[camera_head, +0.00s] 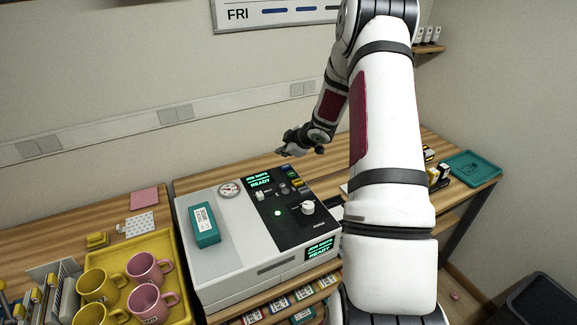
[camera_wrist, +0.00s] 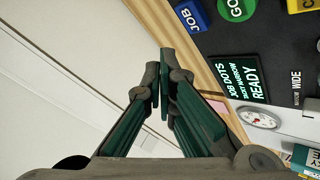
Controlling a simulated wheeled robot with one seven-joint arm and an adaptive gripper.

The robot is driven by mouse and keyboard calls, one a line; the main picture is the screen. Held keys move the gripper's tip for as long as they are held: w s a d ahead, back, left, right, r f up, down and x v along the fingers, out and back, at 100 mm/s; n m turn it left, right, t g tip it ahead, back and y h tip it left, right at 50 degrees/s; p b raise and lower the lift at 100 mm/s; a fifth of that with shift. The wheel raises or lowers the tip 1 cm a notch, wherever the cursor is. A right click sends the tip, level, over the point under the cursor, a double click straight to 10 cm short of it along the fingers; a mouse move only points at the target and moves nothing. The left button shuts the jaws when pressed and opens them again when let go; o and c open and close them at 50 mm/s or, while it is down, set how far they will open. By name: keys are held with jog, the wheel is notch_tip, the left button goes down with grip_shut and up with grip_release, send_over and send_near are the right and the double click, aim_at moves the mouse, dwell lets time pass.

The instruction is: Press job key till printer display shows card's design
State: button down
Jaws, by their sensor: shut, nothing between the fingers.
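The printer (camera_head: 235,265) is a pale grey machine with a black control panel. Its top display (camera_head: 260,182) reads JOB DOTS and READY; in the wrist view the display (camera_wrist: 239,80) also shows NARROW. The blue JOB key (camera_wrist: 190,16) lies up and right of my fingertips. My gripper (camera_head: 285,152) is shut and empty, above the back of the printer; its dark green fingers (camera_wrist: 159,88) meet in the wrist view, apart from the key. A white card (camera_head: 138,223) with small spots lies behind the yellow tray. I cannot tell for sure that it is the design card.
The green GO key (camera_wrist: 235,8) sits right beside JOB, with a yellow key beyond. A teal box (camera_head: 205,225) stands on the printer. The yellow tray (camera_head: 178,262) holds pink and yellow mugs. A pink square (camera_head: 145,199) lies behind. A teal tray (camera_head: 472,167) is at far right.

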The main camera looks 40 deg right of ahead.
notch_tip(320, 180, up, 2)
jog(key=shift+r+p, duration=0.1)
jog(key=shift+p, duration=0.4)
dwell(0.5)
jog(key=s+a+r+m+h+b, duration=0.1)
jog(key=s+a+r+m, duration=0.1)
jog(key=a+r, duration=0.35)
jog(key=s+a+r+m+g+h, duration=0.1)
jog(key=s+a+r+h, duration=0.15)
jog(key=r, duration=0.65)
jog(key=s+a+r+m+h+b, duration=0.1)
jog(key=a+r+m, duration=0.1)
jog(key=a+r, duration=0.45)
jog(key=s+a+r+m+g+y, duration=0.1)
jog(key=s+a+y, duration=0.1)
jog(key=s+a, duration=0.7)
jog(key=s+a+r+m+g+y+b, duration=0.1)
jog(key=s+a+r+m+y, duration=0.1)
jog(key=s+a, duration=0.8)
jog(key=s+y, duration=0.1)
jog(key=s, duration=0.6)
jog(key=shift+a+g+b, duration=0.25)
jog(key=shift+g+b, duration=0.05)
